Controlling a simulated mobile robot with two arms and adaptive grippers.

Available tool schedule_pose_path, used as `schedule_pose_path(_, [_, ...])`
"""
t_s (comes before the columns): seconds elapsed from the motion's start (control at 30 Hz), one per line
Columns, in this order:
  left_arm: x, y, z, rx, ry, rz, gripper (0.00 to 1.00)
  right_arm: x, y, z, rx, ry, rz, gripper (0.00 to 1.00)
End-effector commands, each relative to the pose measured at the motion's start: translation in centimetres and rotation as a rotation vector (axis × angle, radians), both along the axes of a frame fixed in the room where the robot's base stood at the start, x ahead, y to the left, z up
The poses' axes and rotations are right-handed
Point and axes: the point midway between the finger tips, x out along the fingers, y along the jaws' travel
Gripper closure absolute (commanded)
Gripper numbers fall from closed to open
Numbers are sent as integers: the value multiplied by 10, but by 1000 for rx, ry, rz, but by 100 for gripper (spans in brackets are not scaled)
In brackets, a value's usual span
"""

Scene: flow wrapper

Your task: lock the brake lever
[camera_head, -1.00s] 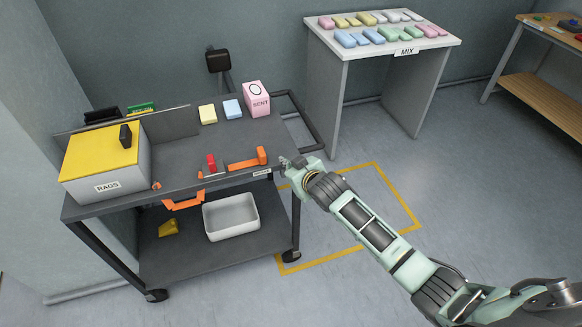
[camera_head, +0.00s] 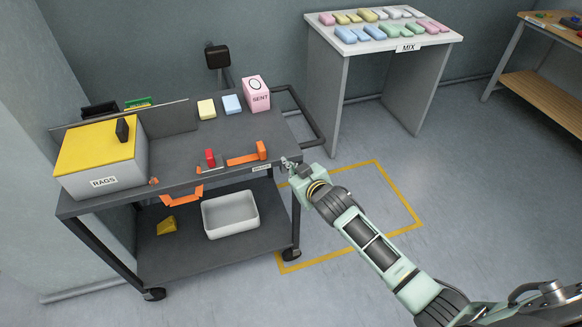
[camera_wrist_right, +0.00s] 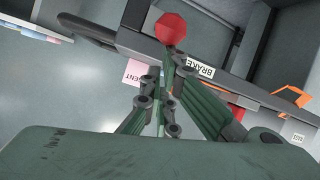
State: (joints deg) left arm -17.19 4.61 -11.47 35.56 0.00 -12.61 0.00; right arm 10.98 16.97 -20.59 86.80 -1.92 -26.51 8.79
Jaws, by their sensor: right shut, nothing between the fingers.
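In the right wrist view a red faceted knob (camera_wrist_right: 171,28) sits just beyond my right fingertips, beside the BRAKE label (camera_wrist_right: 194,68) on the cart's edge. I take the knob for the end of the brake lever; its shaft is mostly hidden behind my fingers. My right gripper (camera_wrist_right: 165,75) is shut and empty. Whether it touches the knob I cannot tell. My left gripper is not in view.
A white bin (camera_head: 230,213) is below.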

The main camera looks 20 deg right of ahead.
Motion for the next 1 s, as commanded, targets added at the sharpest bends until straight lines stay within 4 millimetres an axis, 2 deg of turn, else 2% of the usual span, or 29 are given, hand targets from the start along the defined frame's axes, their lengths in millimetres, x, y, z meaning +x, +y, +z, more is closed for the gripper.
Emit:
schedule_pose_path(0.03, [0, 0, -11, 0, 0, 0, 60, -4, 0, -11, 4, -22, -2, 100])
schedule_pose_path(0.2, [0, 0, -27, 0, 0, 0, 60, -12, 0, -20, 6, -118, -1, 100])
schedule_pose_path(0.7, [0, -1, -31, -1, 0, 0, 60, -28, -1, -53, 5, -112, 0, 100])
schedule_pose_path(1.0, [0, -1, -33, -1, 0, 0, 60, -30, -1, -63, 3, -110, 0, 100])
